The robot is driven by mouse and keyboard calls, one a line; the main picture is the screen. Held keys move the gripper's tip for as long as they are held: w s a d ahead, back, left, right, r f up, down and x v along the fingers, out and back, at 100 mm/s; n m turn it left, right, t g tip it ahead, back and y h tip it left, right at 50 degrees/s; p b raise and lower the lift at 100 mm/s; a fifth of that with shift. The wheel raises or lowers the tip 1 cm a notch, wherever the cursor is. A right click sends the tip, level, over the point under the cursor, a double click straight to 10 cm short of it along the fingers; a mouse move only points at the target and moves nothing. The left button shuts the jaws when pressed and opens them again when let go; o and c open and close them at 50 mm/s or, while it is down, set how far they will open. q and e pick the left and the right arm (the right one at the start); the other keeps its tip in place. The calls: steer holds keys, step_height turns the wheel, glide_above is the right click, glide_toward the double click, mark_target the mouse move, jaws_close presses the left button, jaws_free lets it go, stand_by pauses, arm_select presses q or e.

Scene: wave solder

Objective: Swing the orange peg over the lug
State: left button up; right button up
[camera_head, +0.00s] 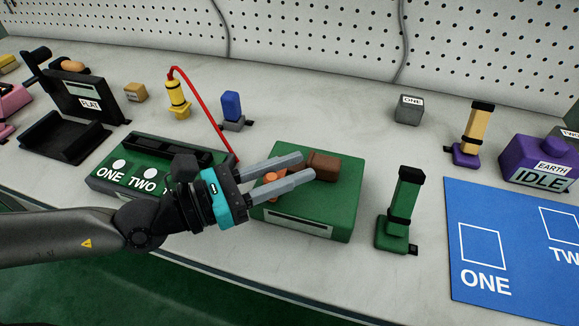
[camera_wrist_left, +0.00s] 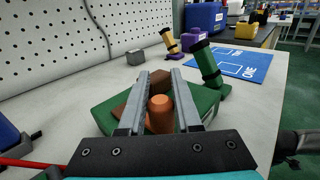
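A green box (camera_head: 345,212) on the bench carries an orange peg (camera_head: 271,177) and a brown block (camera_head: 324,164), which may be the lug. My left gripper (camera_head: 306,165) reaches over the box from the left with its fingers parted. In the left wrist view, the peg (camera_wrist_left: 160,115) shows between the two fingers (camera_wrist_left: 159,73), with a gap at least on its right side. The fingers partly hide the peg and block in the head view. My right gripper is not in view.
A green post (camera_head: 403,200) stands on the bench right of the box, near a blue mat (camera_head: 520,270). A dark green panel (camera_head: 128,155) labelled ONE and TWO lies left. A yellow tool (camera_head: 177,97) with a red cord and a blue post (camera_head: 232,106) stand behind. Bench behind the box is clear.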

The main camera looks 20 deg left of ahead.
arm_select(q)
steer(key=o, duration=0.3)
steer(key=shift+w+f, duration=0.1)
steer(key=shift+f, duration=0.05)
steer(key=shift+o, duration=0.7)
steer(key=shift+s+a, duration=0.2)
steer(key=shift+b+v, duration=0.5)
steer(key=shift+v, duration=0.55)
steer(key=p+v, duration=0.3)
steer(key=v, duration=0.9)
steer(key=shift+s+a, duration=0.2)
steer(key=shift+a, duration=0.05)
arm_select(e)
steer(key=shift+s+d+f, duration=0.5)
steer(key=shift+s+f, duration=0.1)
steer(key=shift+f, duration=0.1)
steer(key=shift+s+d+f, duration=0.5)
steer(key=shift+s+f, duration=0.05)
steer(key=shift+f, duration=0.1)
